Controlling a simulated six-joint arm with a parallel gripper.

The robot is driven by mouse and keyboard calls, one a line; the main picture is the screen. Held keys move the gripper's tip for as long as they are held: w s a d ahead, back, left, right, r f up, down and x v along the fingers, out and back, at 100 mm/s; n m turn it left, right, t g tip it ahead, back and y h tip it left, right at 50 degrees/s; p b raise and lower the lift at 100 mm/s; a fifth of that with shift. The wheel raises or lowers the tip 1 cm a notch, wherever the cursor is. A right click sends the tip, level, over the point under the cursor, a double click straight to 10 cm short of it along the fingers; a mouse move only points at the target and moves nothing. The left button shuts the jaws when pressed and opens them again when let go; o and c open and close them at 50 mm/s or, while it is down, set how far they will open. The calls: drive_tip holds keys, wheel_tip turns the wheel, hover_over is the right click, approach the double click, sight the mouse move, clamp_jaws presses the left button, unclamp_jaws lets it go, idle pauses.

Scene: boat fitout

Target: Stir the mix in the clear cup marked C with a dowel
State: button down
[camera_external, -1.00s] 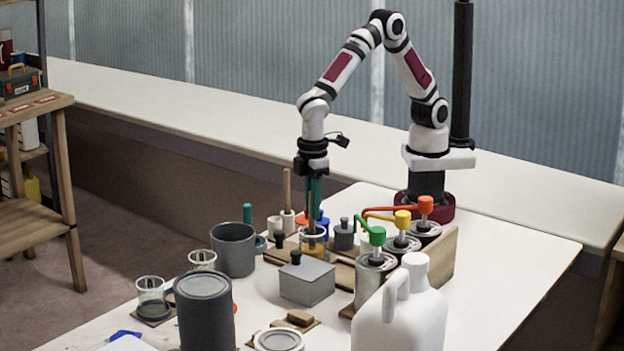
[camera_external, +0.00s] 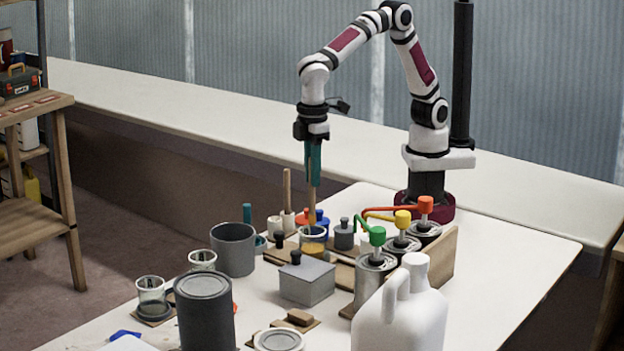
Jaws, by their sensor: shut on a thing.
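A clear cup (camera_external: 313,247) with amber-yellow mix stands on the wooden board in the middle of the table. Its marking is too small to read. My gripper (camera_external: 313,172) is above the cup, its teal fingers shut on a thin wooden dowel (camera_external: 312,205). The dowel hangs close to upright, its lower end at the cup's mouth in the picture. I cannot tell whether the tip is just inside the rim or above it, but it looks clear of the mix.
Another wooden stick (camera_external: 287,190) stands in a small holder to the left. Cans with green, yellow and orange pumps stand right of the cup. A grey box (camera_external: 307,284), a grey pot (camera_external: 233,250) and a white jug (camera_external: 400,315) stand nearer the camera.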

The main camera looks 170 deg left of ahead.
idle(0.3)
drive_tip(key=shift+r, duration=2)
